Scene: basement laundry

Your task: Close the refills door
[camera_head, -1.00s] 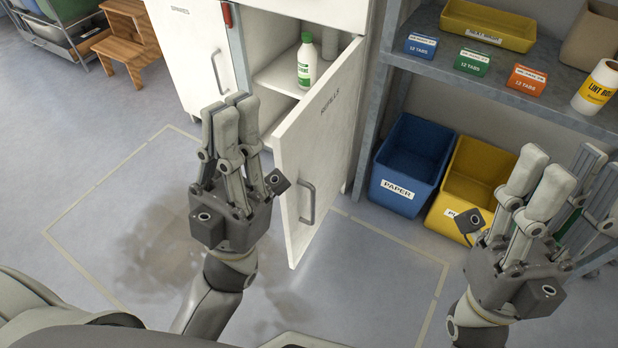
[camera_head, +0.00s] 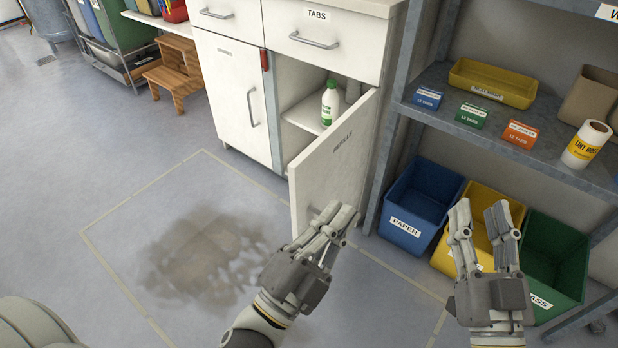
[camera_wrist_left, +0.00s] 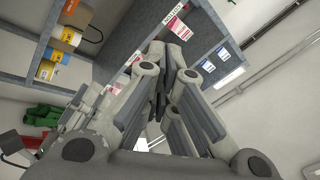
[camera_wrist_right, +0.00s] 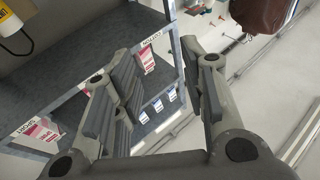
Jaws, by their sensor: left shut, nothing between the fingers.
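The refills door (camera_head: 336,160) is a white cabinet door standing open, swung out toward me, its label reading REFILLS. Inside the opening a white bottle with a green label (camera_head: 329,104) stands on a shelf.
The spares door (camera_head: 232,98) and the tabs drawer (camera_head: 318,40) are shut. A grey shelf unit (camera_head: 520,125) on the right holds small boxes and a lint roller (camera_head: 586,145), with blue (camera_head: 420,200), yellow and green bins below.

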